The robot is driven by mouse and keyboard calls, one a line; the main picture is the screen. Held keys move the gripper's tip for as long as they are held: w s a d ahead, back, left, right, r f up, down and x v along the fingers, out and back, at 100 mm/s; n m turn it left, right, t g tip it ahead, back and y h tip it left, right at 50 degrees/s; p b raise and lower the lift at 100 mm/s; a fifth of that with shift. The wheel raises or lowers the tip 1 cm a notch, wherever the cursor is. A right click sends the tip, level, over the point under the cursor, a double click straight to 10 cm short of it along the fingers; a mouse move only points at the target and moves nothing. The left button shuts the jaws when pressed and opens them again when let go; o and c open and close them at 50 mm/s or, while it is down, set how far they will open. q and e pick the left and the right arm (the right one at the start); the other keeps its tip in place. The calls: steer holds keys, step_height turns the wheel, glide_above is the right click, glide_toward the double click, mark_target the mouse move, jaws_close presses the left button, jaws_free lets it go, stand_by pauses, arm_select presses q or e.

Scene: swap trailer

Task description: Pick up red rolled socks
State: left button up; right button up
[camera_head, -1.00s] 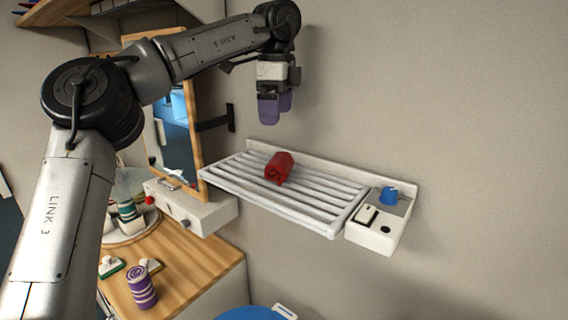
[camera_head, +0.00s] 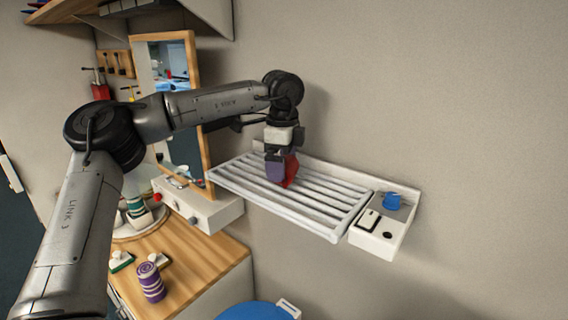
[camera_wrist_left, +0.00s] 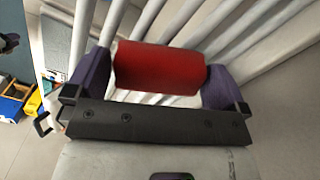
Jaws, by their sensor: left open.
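The red rolled socks (camera_head: 291,170) lie on the white slatted rack (camera_head: 318,207) on the wall, partly hidden behind my left gripper (camera_head: 278,172) in the head view. My left gripper is lowered over them with its purple fingers pointing down. In the left wrist view the red roll (camera_wrist_left: 160,69) lies lengthwise between the two purple fingers of the open left gripper (camera_wrist_left: 155,85). One finger is at each end of the roll, very close to it; I cannot tell whether they touch. My right gripper is not in view.
Below is a wooden counter (camera_head: 205,262) with a purple striped roll (camera_head: 151,283).

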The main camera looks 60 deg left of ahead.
arm_select(q)
steer(key=shift+f, duration=0.95)
steer(key=shift+c, duration=0.3)
steer(key=c, duration=0.7)
steer(key=shift+r, duration=0.1)
